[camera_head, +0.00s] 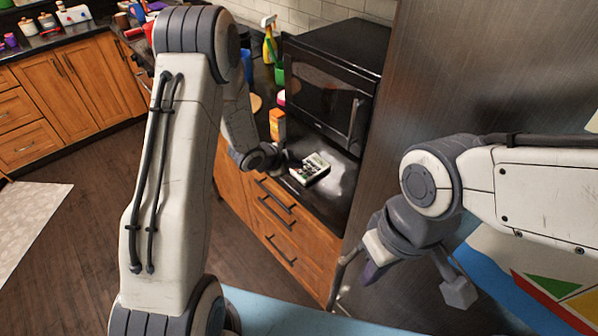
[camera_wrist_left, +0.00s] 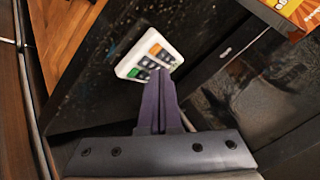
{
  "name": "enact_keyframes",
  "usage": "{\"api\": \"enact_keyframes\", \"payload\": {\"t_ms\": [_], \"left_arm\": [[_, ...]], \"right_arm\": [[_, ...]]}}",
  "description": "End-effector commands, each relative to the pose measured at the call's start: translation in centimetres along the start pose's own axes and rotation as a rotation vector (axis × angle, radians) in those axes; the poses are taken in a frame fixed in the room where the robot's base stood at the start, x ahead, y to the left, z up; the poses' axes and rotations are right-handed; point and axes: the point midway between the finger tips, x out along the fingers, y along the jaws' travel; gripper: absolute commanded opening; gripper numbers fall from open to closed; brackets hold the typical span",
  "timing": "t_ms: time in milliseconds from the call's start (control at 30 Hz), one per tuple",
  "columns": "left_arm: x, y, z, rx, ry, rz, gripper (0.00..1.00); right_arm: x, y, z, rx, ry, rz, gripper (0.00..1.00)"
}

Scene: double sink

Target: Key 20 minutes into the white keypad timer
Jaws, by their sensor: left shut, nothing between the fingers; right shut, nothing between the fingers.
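The white keypad timer (camera_head: 311,168) lies on the dark counter in front of the black microwave. In the left wrist view the timer (camera_wrist_left: 150,52) shows dark, orange and green keys on a white case. My left gripper (camera_wrist_left: 160,78) is shut and empty, its fingertips over the lower part of the keypad; I cannot tell whether they touch a key. In the head view my left gripper (camera_head: 290,165) is just left of the timer and small. The fingertips hide some lower keys. My right gripper (camera_head: 362,285) hangs at the lower right, away from the counter, shut and empty.
The black microwave (camera_head: 334,85) stands behind the timer. An orange box (camera_head: 277,125) stands on the counter left of it, and a spray bottle (camera_head: 269,42) stands farther back. A large metal panel (camera_head: 480,80) rises on the right. Wooden drawers (camera_head: 275,225) are below the counter.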

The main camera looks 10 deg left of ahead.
Motion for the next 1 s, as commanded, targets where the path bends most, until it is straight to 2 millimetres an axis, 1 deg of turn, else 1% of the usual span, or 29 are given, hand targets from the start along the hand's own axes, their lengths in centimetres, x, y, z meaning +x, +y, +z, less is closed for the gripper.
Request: {"api": "enact_keyframes", "payload": {"t_ms": [200,467,1000], "left_arm": [[0.0,0.0,0.0,0.0,0.0,0.0,0.0],[0.6,0.6,0.5,0.0,0.0,0.0,0.0],[0.6,0.6,0.5,0.0,0.0,0.0,0.0]], "right_arm": [[0.1,0.0,0.0,0.0,0.0,0.0,0.0],[1.0,0.1,0.1,0.0,0.0,0.0,0.0],[1.1,0.1,0.1,0.0,0.0,0.0,0.0]]}}
